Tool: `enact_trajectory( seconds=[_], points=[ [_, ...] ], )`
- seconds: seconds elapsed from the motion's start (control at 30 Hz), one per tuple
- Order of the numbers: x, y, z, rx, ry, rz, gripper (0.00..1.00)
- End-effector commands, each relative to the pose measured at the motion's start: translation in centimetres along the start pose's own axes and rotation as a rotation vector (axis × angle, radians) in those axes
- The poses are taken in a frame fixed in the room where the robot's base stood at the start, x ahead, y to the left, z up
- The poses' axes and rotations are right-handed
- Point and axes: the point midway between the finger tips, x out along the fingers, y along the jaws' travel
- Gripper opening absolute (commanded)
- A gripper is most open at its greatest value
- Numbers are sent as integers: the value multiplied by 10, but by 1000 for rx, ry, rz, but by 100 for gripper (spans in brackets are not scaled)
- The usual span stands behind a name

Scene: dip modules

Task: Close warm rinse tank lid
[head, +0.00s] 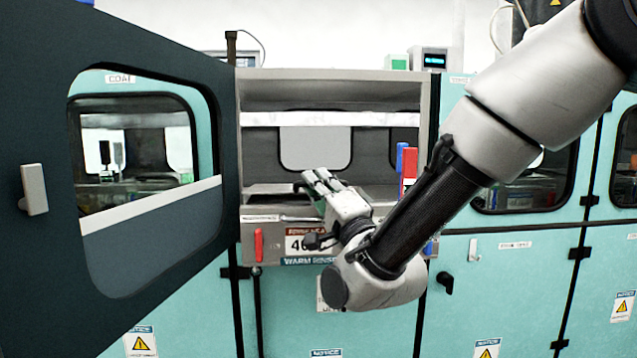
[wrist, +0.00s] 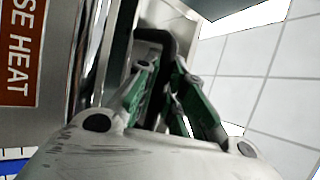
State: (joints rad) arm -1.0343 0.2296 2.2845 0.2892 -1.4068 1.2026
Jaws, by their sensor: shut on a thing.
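The warm rinse tank (head: 262,219) is a steel unit in the open bay at the centre of the head view, with a "WARM RINSE" label on its front. A flat grey plate that looks like its lid (head: 268,189) lies at the top, partly hidden by my gripper (head: 318,183). In the wrist view my gripper (wrist: 168,75), with green-sided fingers, is closed around a black bar handle (wrist: 160,36) by a steel surface. The handle is hidden in the head view. I cannot tell how far the lid is open.
A dark windowed door (head: 150,240) stands swung open at the left. A red handle (head: 258,245) and a "RINSE HEAT" label (head: 305,242) are on the tank front. Blue and red items (head: 407,165) stand at the bay's right side, near my arm.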

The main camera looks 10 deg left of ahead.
Motion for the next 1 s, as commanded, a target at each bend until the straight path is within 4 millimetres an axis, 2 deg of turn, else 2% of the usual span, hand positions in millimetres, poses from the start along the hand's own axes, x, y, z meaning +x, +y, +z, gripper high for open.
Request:
enact_trajectory(
  seconds=[0.13, 0.17, 0.2, 0.57, 1.0],
  points=[
    [0, -1, 0, 1, -1, -3, 0],
    [0, -1, 0, 1, -1, -3, 17],
    [0, -2, 0, 1, -1, -3, 21],
    [-2, -1, 0, 1, 0, -3, 21],
    [-68, -1, 1, 1, -2, -2, 21]
  ],
)
